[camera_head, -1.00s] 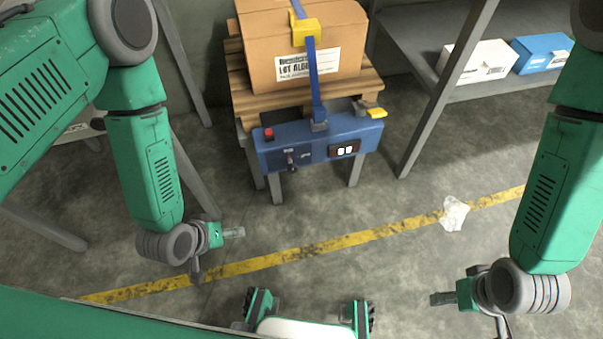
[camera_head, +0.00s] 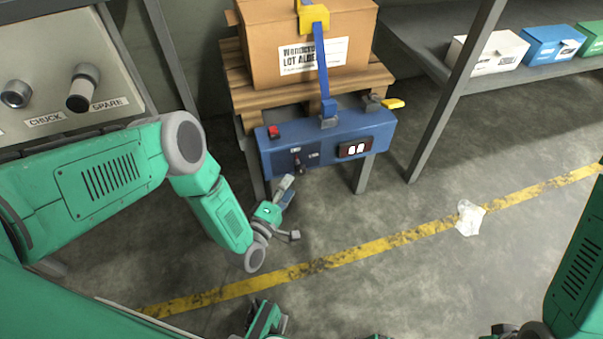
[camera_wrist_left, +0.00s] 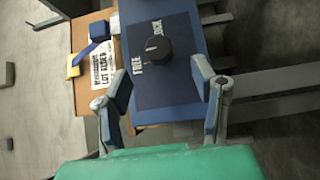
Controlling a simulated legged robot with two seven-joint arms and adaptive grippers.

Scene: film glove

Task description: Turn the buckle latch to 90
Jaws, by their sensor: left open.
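The buckle latch appears to be the black knob (camera_head: 299,166) on the front of the blue panel (camera_head: 345,132), below the strap. In the left wrist view the knob (camera_wrist_left: 158,47) sits on a dark blue plate, with a label reading FREE and a second label beside it. My left gripper (camera_head: 290,209) is open and empty, in front of and below the panel. In the left wrist view its two fingers (camera_wrist_left: 158,90) stand apart, with the knob ahead between and beyond the tips, not touched.
A strapped cardboard box (camera_head: 270,55) stands on a wooden pallet (camera_head: 245,90) behind the panel. The panel also has a red button (camera_head: 274,132), a small display (camera_head: 354,149) and a yellow-tipped lever (camera_head: 392,104). A panel with CHUCK and SPARE knobs (camera_head: 80,88) is at upper left.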

